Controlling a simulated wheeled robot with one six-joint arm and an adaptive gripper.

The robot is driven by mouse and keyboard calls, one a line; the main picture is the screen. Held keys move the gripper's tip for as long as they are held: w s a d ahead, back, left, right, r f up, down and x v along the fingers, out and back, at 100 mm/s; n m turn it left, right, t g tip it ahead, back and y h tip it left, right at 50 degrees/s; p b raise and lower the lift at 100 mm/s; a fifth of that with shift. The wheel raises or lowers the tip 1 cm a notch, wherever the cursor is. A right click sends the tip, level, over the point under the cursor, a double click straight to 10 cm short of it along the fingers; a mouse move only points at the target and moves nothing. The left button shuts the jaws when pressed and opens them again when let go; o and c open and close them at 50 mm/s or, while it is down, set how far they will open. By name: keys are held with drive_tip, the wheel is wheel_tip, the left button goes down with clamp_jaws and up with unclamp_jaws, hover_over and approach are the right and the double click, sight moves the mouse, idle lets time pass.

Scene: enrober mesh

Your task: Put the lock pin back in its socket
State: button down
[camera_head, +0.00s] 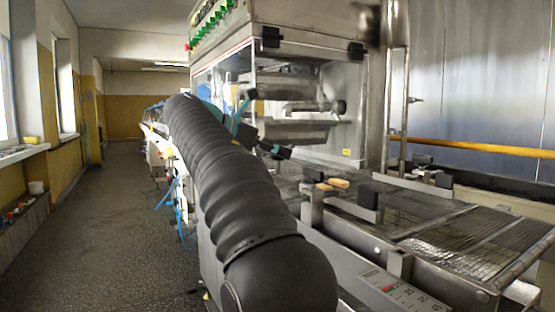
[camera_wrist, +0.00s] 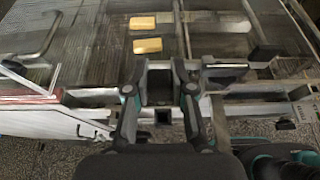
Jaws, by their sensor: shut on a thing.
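In the wrist view my gripper (camera_wrist: 160,72) points at the machine's edge, its two fingers closed on a dark block (camera_wrist: 159,92). This looks like the head of the lock pin; its lower part cannot be made out. Just below the block in the picture is a small square dark opening with a light rim (camera_wrist: 162,117), which looks like the socket. I cannot tell whether the pin is above it or partly in it. In the head view my gripper (camera_head: 279,152) is small and partly hidden behind my arm, beside the machine.
A wire-mesh belt (camera_wrist: 90,50) lies beyond the rail (camera_wrist: 250,108). Two yellow bars (camera_wrist: 147,45) rest on it. Black blocks (camera_head: 370,197) stand along the near rail. A control panel (camera_head: 395,290) is on the machine's front. The aisle floor (camera_head: 110,220) at left is clear.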

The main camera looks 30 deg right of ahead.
drive_tip(key=shift+r, duration=2.3)
